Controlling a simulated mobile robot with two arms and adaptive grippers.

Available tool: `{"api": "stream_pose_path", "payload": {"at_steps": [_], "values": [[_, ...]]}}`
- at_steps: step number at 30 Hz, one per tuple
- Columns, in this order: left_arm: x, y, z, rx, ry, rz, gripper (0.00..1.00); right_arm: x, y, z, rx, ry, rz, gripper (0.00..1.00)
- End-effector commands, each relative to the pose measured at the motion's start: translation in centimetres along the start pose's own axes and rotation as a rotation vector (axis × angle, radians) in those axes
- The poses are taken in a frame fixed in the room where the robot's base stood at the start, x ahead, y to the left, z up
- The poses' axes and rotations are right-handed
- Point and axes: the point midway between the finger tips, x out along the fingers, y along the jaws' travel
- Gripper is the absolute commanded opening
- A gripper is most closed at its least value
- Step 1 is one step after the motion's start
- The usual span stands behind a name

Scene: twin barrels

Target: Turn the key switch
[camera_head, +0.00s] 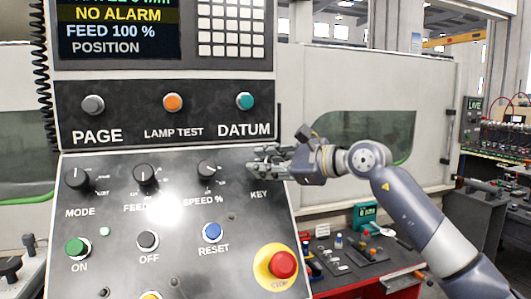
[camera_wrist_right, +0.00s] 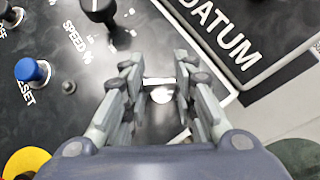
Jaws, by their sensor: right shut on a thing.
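The key switch (camera_wrist_right: 160,91) shows in the right wrist view as a small pale metal piece between my right gripper's fingers. In the head view the fingers hide it, just above the KEY label (camera_head: 258,196) at the right of the black control panel. My right gripper (camera_head: 265,160) reaches in from the right and is shut on the key switch. In the wrist view its fingers (camera_wrist_right: 158,78) stand on both sides of the metal piece. I cannot tell how far the key is turned. My left gripper is not in view.
The speed knob (camera_head: 207,168) sits close to the left of my right gripper. The DATUM button (camera_head: 245,101) is above, the blue RESET button (camera_head: 211,232) lower left, and the red STOP button (camera_head: 282,265) below. A bench with small parts (camera_head: 345,262) is at the lower right.

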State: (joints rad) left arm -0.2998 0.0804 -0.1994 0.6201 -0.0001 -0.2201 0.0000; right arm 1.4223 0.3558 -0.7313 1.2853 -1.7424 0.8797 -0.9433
Motion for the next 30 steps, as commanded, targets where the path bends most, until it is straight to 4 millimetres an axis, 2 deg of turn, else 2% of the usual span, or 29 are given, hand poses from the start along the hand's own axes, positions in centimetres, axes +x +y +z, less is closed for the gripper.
{"api": "stream_pose_path", "payload": {"at_steps": [1, 12, 21, 30], "values": [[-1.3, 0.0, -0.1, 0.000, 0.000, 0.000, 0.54, -0.1, -0.6, 0.5, -0.031, 0.002, 0.030, 0.02], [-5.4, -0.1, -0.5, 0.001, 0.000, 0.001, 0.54, -0.1, -0.5, 0.5, -0.270, 0.000, 0.244, 0.02], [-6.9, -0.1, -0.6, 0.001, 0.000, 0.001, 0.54, 0.0, -0.2, 0.3, -0.394, 0.000, 0.352, 0.02], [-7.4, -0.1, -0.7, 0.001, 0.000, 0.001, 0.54, 0.0, -0.1, 0.1, -0.441, 0.000, 0.392, 0.02]]}}
